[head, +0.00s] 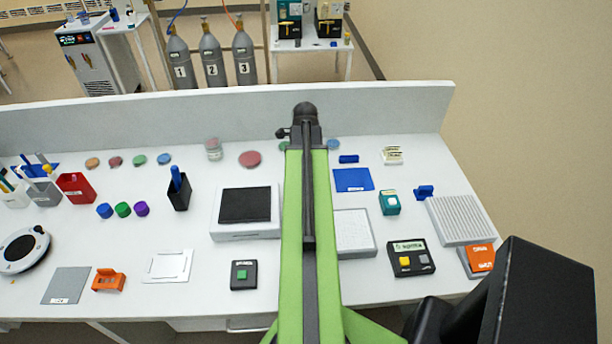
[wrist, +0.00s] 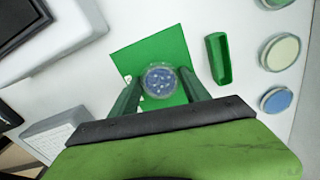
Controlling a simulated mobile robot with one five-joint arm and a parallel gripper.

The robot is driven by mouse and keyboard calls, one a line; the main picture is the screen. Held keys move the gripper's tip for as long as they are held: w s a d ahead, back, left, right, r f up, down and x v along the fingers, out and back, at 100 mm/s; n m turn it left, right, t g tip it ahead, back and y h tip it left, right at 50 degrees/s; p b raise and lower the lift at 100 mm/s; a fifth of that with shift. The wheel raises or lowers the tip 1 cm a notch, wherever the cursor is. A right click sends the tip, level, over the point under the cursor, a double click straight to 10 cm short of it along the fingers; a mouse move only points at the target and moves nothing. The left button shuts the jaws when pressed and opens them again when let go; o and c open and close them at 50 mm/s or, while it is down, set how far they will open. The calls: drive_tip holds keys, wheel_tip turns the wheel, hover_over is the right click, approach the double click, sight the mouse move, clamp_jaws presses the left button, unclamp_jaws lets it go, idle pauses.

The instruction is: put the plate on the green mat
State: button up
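In the wrist view a small round clear plate with blue contents (wrist: 160,82) lies over the green mat (wrist: 147,54), near its lower middle. My gripper (wrist: 160,79) has one green finger on each side of the plate, the tips very close to its rim. I cannot tell whether the fingers touch the plate, or whether it rests on the mat or is just above it. In the head view my arm hides my gripper, the mat and this plate.
A hollow green block (wrist: 217,59) stands right of the mat. Several round dishes, one pale (wrist: 281,52) and one blue (wrist: 275,100), line the right. A dark-topped white box (wrist: 50,45) is at upper left. A low back wall (head: 200,105) bounds the bench.

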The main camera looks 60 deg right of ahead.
drive_tip(key=o, duration=0.4)
drive_tip(key=shift+c, duration=0.2)
wheel_tip(320, 180, up, 12)
drive_tip(key=p, duration=1.2)
drive_tip(key=shift+r, duration=0.2)
